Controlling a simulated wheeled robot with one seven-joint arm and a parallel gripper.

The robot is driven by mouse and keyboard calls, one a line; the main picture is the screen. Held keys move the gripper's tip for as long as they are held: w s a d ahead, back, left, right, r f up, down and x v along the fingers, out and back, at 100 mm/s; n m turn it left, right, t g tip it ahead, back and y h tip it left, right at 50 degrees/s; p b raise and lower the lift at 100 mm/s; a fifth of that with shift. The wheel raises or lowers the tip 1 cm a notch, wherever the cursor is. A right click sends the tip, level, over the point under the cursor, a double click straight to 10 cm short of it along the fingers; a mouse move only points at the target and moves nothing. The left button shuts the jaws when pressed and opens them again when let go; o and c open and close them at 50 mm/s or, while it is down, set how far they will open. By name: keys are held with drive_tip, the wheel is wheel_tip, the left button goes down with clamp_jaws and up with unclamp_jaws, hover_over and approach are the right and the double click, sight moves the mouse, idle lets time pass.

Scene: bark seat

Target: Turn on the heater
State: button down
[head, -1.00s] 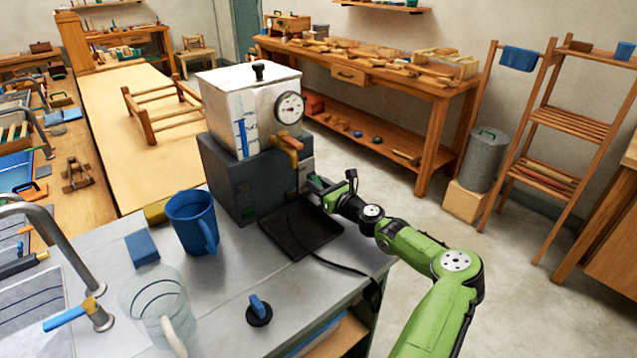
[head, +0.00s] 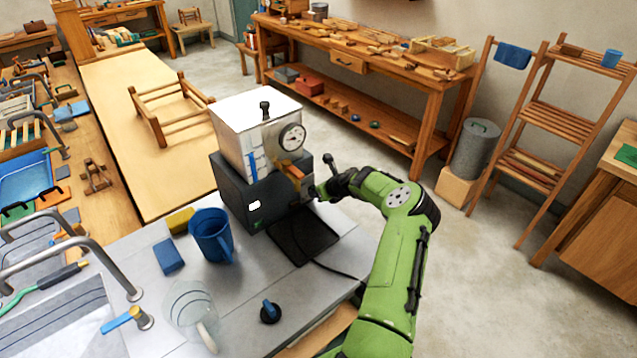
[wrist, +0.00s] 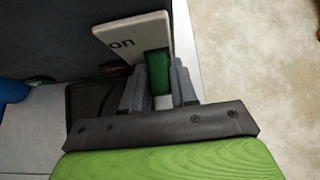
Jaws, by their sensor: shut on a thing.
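The heater is a dark grey box (head: 233,196) on the bench, with a white tank (head: 240,125) with a dial gauge (head: 291,137) and an orange-handled tap on top. In the wrist view a pale plate marked "on" (wrist: 122,42) stands beside a green switch piece (wrist: 158,66). My gripper (wrist: 159,86) is shut on this green piece, one finger on each side. A small white patch (head: 254,205) shows on the box's front-left face.
A black mat (head: 303,238) lies in front of the heater, with a dark cable. A blue mug (head: 210,235), a blue block (head: 168,257), a clear jug (head: 190,308) and a blue-handled black knob (head: 270,311) stand left and front. The floor at right is open.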

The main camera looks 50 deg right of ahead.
drive_tip(key=shift+w+r+g+p, duration=0.15)
drive_tip(key=shift+r+g+p, duration=0.2)
drive_tip(key=shift+g, duration=0.85)
drive_tip(key=c, duration=1)
unclamp_jaws()
drive_tip(key=shift+o, duration=0.2)
drive_tip(key=shift+r, duration=0.1)
drive_tip(key=v, duration=1.5)
drive_tip(key=shift+r+b, duration=0.4)
drive_tip(key=shift+r, duration=0.05)
drive_tip(key=shift+d+f, duration=0.1)
drive_tip(key=shift+d, duration=0.05)
